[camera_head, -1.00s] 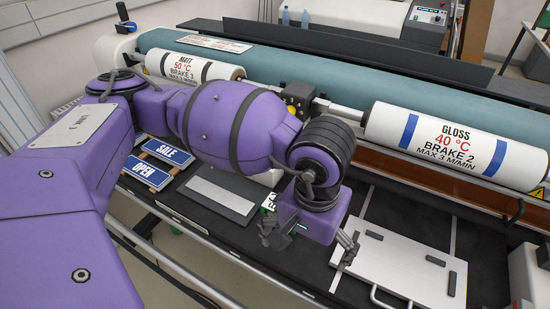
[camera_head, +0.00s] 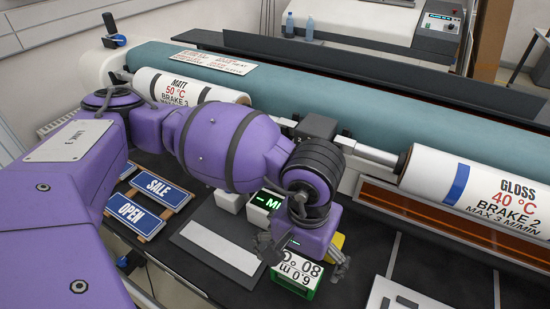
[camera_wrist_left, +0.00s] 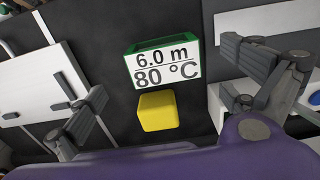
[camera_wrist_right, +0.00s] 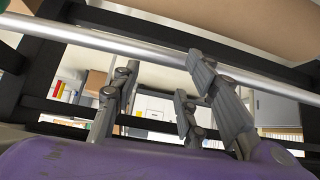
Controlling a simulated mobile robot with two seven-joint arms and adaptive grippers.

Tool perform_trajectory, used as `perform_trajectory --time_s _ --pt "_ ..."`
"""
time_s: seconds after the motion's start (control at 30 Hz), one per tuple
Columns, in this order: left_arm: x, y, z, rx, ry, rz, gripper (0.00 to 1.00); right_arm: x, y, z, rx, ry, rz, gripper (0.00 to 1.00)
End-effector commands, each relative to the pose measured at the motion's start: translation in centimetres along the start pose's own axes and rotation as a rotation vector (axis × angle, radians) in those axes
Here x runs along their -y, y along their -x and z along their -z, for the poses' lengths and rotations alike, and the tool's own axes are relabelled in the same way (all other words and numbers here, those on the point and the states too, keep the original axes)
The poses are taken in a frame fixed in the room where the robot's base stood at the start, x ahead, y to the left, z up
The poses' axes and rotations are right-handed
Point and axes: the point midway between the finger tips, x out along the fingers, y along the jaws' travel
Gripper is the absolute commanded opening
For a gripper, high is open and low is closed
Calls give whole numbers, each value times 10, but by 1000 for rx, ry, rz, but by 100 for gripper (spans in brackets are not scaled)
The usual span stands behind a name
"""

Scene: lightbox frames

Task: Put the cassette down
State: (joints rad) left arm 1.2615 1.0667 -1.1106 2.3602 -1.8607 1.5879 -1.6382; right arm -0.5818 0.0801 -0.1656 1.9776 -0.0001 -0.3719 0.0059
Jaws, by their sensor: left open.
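A green box with a white face marked "6.0 m 80 °C" (camera_head: 296,281), which I take for the cassette, stands on the black table. In the left wrist view it shows upright (camera_wrist_left: 165,65) between my fingers, with gaps on both sides. My left gripper (camera_head: 303,256) is open above it and hides part of it in the head view. The left fingers also show in the left wrist view (camera_wrist_left: 163,71). My right gripper (camera_wrist_right: 165,68) shows only in its own wrist view, fingers apart with nothing between them, near a metal bar.
A yellow block (camera_wrist_left: 157,110) stands beside the box. A grey plate (camera_head: 218,248) lies to its left, and a white board (camera_head: 395,296) lies to the right. "SALE" (camera_head: 160,187) and "OPEN" (camera_head: 133,214) signs lie farther left. Labelled rollers (camera_head: 470,190) run behind.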

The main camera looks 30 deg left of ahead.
Motion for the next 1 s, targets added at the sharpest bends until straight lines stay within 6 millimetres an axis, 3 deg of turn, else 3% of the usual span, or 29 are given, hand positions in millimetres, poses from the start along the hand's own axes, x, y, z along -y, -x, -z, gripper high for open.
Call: perform_trajectory --time_s 0.4,0.7,1.0 --pt "4 -53 4 1 1 1 100 2 5 7 -2 3 6 40" --pt "4 -58 4 -1 0 0 99 4 4 4 2 2 10 40" --pt "4 -57 5 -2 0 0 59 2 4 4 1 2 7 40"
